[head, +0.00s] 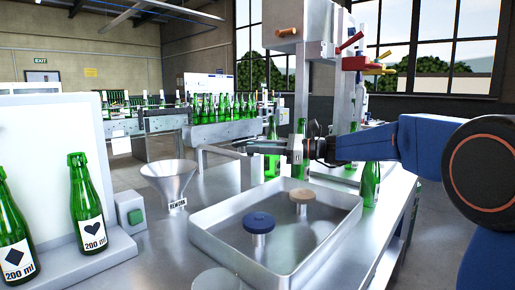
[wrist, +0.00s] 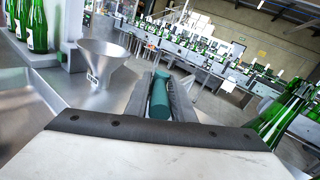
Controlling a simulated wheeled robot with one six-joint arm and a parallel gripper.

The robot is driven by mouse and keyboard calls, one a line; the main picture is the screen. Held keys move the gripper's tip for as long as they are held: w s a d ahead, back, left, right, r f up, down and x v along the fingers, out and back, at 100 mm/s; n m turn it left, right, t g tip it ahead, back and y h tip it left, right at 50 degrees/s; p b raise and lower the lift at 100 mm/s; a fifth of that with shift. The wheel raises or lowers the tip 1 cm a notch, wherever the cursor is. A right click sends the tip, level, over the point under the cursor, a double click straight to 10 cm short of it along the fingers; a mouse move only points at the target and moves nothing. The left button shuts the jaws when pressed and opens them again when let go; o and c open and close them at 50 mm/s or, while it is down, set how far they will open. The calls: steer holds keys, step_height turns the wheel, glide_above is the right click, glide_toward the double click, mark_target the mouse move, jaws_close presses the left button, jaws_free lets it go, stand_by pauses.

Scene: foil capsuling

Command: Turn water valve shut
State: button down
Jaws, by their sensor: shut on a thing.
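My gripper (head: 250,146) reaches in from the right in the head view, over the far left part of the steel tray. In the wrist view its two dark fingers lie on either side of a teal rounded handle (wrist: 160,97), and they are shut on it. The handle appears to be the water valve's lever. A bent steel pipe (head: 199,158) stands at the tray's back left, just left of my fingertips. The joint between handle and pipe is hidden, so I cannot tell how far the valve is turned.
The tray (head: 222,252) holds a blue-topped knob (head: 259,221) and a tan-topped knob (head: 301,195). A REWORK funnel (head: 170,177) stands to its left. Green bottles stand close to my arm (head: 371,184) and on the left stand (head: 86,205). A conveyor (head: 225,133) runs behind.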

steer(key=c, duration=1.7)
jaws_free()
step_height(320, 180, up, 10)
